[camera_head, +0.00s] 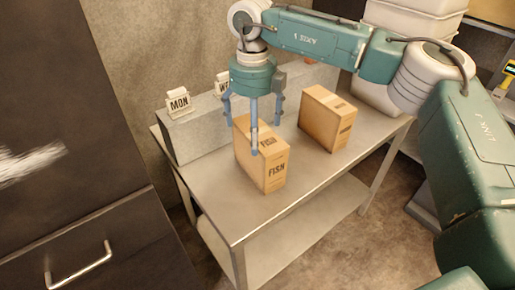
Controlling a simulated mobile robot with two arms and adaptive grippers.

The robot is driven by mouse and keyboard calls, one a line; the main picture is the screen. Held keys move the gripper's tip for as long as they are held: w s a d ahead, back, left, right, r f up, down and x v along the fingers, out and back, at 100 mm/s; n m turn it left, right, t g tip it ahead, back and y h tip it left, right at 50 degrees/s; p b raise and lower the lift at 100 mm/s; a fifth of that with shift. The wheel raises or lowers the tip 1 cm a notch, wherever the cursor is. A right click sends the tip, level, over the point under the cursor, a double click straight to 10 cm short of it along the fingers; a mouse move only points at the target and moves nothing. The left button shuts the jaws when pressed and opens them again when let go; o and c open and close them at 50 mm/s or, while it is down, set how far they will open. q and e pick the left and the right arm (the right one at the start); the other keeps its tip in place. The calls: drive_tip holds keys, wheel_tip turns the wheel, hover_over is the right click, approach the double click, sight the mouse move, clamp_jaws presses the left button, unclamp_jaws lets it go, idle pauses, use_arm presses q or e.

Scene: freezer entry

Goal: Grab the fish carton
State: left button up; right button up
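The fish carton (273,178) is a tan cardboard box with FISH printed on its side. It stands upright on the metal table (222,212), near the middle. My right gripper (253,125), on the arm coming in from the right, points down over the carton's top. Its blue fingers are spread apart, and one overlaps the carton's near face in the picture. I cannot tell if any finger touches the carton. My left gripper is not in view.
A second tan carton (325,120) stands to the right on the table. Behind is a grey ledge (200,133) with a MON sign (179,104) and another sign (222,84), partly hidden. White stacked bins (378,98) stand at the back right. A dark drawer unit (90,225) is at left.

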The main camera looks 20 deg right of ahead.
drive_tip(key=shift+f, duration=0.85)
drive_tip(key=f, duration=0.1)
drive_tip(key=f+p, duration=0.1)
drive_tip(key=f, duration=0.1)
drive_tip(key=f+p, duration=0.1)
drive_tip(key=f, duration=0.1)
drive_tip(key=shift+s+f, duration=0.2)
drive_tip(key=shift+s, duration=0.05)
drive_tip(key=shift+a, duration=0.1)
drive_tip(key=c, duration=2.1)
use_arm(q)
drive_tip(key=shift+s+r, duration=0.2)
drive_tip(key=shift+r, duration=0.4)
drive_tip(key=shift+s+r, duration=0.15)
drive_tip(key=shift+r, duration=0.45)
use_arm(e)
drive_tip(key=shift+o, duration=0.2)
drive_tip(key=shift+w+r, duration=0.1)
